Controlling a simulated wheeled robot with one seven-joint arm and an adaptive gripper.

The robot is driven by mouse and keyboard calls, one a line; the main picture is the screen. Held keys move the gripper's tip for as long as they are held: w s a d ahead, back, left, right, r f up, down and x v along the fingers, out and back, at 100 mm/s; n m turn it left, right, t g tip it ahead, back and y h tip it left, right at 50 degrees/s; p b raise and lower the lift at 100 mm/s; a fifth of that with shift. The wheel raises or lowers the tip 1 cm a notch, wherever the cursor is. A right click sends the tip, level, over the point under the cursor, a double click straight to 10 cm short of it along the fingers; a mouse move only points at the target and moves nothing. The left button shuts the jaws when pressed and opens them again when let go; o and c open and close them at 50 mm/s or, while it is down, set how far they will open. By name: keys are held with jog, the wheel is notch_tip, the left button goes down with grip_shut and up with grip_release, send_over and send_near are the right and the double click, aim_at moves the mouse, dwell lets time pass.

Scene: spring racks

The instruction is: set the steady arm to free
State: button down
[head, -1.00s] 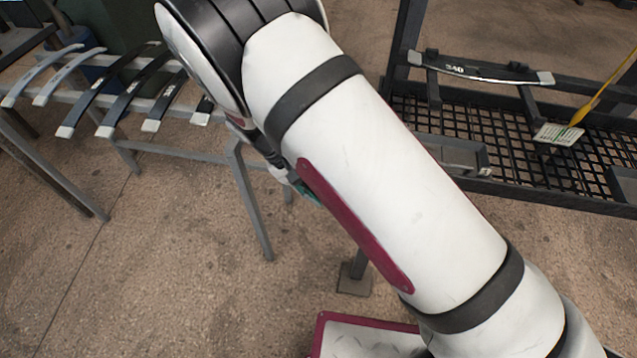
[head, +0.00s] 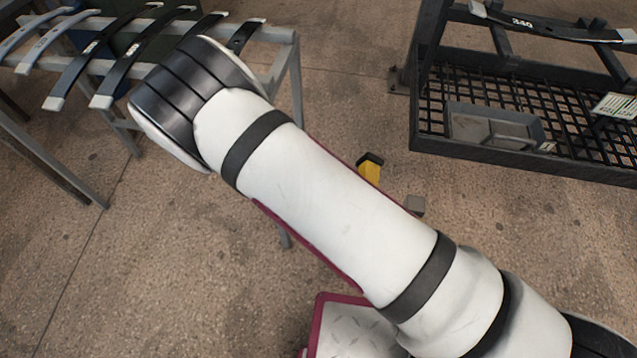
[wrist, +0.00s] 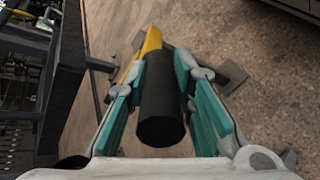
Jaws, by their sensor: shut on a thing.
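In the wrist view, my gripper (wrist: 161,66) has its teal fingers on both sides of a bar with a thick black end (wrist: 162,115) and a yellow shaft (wrist: 152,42). This looks like the steady arm, and the fingers are shut on it. In the head view, a short yellow piece (head: 370,172) with a black top shows just past my arm. It seems to be part of the same steady arm. My gripper and the rest of the bar are hidden behind my arm there.
A dark rack (head: 430,140) stands at right, with a spring marked 340 (head: 540,28), a grey tray (head: 490,128) and a label plate (head: 612,106). A grey stand (head: 292,75) with several curved springs is at upper left. Open floor lies between them.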

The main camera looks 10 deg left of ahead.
jog(key=shift+s+a+f, duration=0.1)
jog(key=shift+s+f, duration=0.05)
dwell(0.3)
jog(key=c, duration=1.4)
grip_release()
jog(key=shift+o, duration=0.2)
jog(key=shift+a+r, duration=0.2)
jog(key=shift+a, duration=0.05)
jog(key=v, duration=1.1)
jog(key=shift+a, duration=0.25)
jog(key=shift+f, duration=0.1)
